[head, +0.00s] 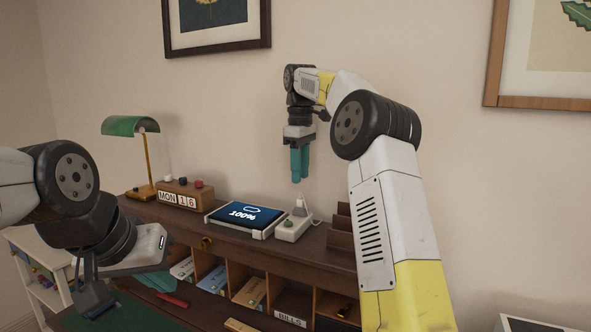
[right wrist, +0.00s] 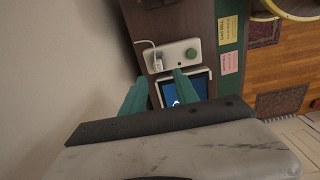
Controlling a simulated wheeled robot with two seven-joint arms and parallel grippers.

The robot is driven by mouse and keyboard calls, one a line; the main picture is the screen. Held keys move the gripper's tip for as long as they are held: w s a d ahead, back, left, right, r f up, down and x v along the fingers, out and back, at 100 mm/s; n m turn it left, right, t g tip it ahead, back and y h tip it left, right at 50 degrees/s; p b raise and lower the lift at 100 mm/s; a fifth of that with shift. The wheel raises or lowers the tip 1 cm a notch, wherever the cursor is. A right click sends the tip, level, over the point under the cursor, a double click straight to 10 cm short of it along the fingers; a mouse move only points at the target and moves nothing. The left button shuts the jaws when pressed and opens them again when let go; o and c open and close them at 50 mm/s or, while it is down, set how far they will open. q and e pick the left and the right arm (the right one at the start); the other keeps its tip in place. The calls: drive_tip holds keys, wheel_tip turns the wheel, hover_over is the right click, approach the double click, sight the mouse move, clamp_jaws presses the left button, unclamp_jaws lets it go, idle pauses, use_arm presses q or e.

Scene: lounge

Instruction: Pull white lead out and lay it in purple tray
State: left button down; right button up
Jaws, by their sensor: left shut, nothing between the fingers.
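The white lead's plug (head: 300,206) stands upright in a white socket block (head: 292,230) on the desk's top shelf. In the right wrist view the plug (right wrist: 158,63) sits at one end of the block (right wrist: 172,56), its white cord running off to the left. My right gripper (head: 299,181) points down, empty, above and behind the plug, clear of it. In the right wrist view its teal fingers (right wrist: 160,79) stand apart. My left gripper (head: 158,283) is shut and empty at lower left, in front of the desk's compartments. I see no purple tray.
A tablet reading 100% (head: 240,215) lies beside the socket block. A date block (head: 180,195) and a green lamp (head: 130,126) stand further left. A dark stepped rack (head: 341,232) is right of the block, partly behind my right arm. Compartments below hold cards and papers.

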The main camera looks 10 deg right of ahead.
sight(301, 196)
drive_tip(key=shift+w+d+f, duration=0.1)
drive_tip(key=shift+w+f, duration=0.15)
drive_tip(key=shift+f, duration=4.35)
drive_tip(key=shift+c, duration=0.5)
clamp_jaws()
drive_tip(key=shift+o, duration=0.7)
unclamp_jaws()
drive_tip(key=shift+s+r, duration=0.1)
